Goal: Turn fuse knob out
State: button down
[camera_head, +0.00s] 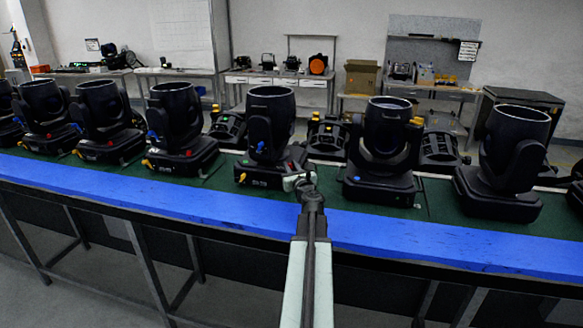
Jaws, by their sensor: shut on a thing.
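A row of black par cans stands along the bench. The par can (271,105) in the middle is upright and faces my arm. My arm reaches up from the bottom, and my gripper (298,183) is at the lower right front of this can's base. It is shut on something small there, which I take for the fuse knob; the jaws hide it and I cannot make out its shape. A blue knob (260,146) and a yellow knob (242,178) show on the left side of the same can.
A blue front edge (130,198) runs along the green-topped bench. Another par can (386,150) stands close right of my gripper, and one (178,125) stands to the left. Smaller black units (326,134) stand behind. Workbenches line the back wall.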

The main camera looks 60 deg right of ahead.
jog(key=shift+w+a+m+g+h, duration=0.15)
jog(key=shift+m+g+h, duration=0.25)
jog(key=shift+g+h, duration=0.1)
jog(key=shift+w+a+m+g+h, duration=0.1)
jog(key=shift+a+m+g+h, duration=0.05)
jog(key=shift+m+g+h, duration=0.3)
jog(key=shift+w+m+g+h, duration=0.1)
jog(key=shift+m+g+h, duration=0.95)
jog(key=shift+g, duration=0.5)
jog(key=c, duration=1.3)
grip_release()
